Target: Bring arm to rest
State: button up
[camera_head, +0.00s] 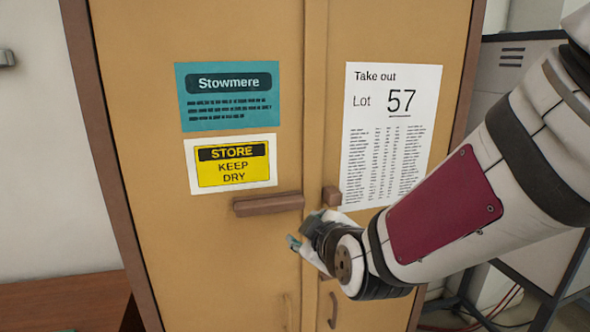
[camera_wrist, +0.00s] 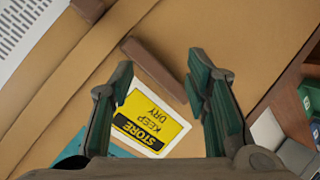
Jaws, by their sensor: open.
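My gripper (camera_wrist: 160,85) is open and empty in the wrist view, its two green-padded fingers apart. In the head view my gripper (camera_head: 300,243) is in front of the tan cabinet (camera_head: 240,285), just below the cabinet's brown handles. The left door's handle (camera_head: 268,204) lies level, and it also shows in the wrist view (camera_wrist: 153,66) beyond the fingers. A second brown handle piece (camera_head: 331,197) is on the right door, partly hidden by my arm. Both cabinet doors look shut. Whether the fingers touch the cabinet I cannot tell.
A yellow "STORE KEEP DRY" label (camera_head: 233,165), a teal "Stowmere" label (camera_head: 227,96) and a white "Lot 57" sheet (camera_head: 390,135) are on the doors. A grey unit (camera_head: 513,70) stands at the right. A brown surface (camera_head: 60,300) lies at the lower left.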

jog(key=s+d+r+m+g+h, duration=0.1)
jog(key=s+d+m+g, duration=0.2)
jog(key=s+d+m, duration=0.3)
jog(key=s+d+r+m+g+h, duration=0.2)
jog(key=s+d+m+g, duration=0.2)
jog(key=s+d, duration=0.6)
jog(key=s+m+b, duration=0.1)
jog(key=s+m, duration=0.1)
jog(key=s, duration=0.4)
jog(key=shift+s+d+m+h, duration=0.25)
jog(key=shift+m+h, duration=0.05)
jog(key=shift+r, duration=0.1)
